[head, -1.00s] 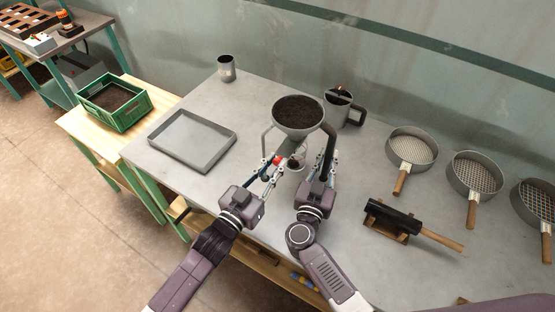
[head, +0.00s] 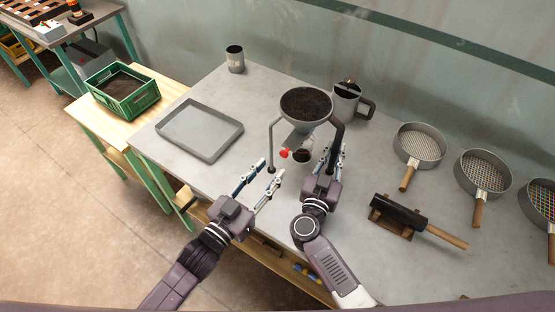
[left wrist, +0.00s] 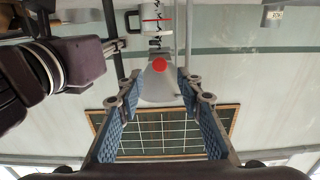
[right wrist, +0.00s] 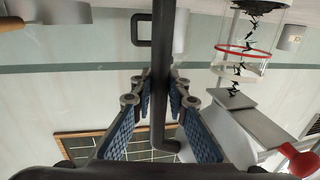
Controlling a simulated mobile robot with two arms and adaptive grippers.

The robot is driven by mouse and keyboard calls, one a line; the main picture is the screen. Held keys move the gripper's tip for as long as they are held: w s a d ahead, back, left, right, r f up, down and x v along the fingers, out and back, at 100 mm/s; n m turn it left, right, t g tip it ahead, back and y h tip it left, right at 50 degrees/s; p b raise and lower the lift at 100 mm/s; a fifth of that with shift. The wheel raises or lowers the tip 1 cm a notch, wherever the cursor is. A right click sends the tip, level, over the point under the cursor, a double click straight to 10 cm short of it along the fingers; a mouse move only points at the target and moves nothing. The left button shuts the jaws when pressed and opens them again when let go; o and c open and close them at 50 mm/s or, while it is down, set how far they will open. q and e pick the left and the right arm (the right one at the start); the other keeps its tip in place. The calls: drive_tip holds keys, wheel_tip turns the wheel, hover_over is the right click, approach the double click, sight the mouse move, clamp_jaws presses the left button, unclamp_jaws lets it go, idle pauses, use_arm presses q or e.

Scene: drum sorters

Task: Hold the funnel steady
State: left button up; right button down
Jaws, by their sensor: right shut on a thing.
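The grey funnel (head: 306,104) holds dark soil and sits upright in a legged stand above the table. My right gripper (head: 336,150) is shut on the stand's dark right leg (right wrist: 161,70). A red knob (head: 284,154) sticks out below the funnel; it also shows in the left wrist view (left wrist: 159,64) and right wrist view (right wrist: 300,161). My left gripper (head: 272,167) is open and empty, short of the knob and apart from it. A clear vessel with a red ring (right wrist: 243,52) is under the funnel, with dark bits in it; the head view partly hides it.
A grey tray (head: 212,152) lies left of the funnel. A metal cup (head: 235,60) stands at the back, and a grey jug (head: 345,103) is behind the funnel. Sieves (head: 418,146) and a dark roller-like tool (head: 397,212) lie to the right. A green crate (head: 124,115) stands far left.

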use_arm(q)
drive_tip(key=v, duration=0.5)
drive_tip(key=shift+s+a, duration=0.2)
drive_tip(key=shift+s, duration=0.05)
idle(7.2)
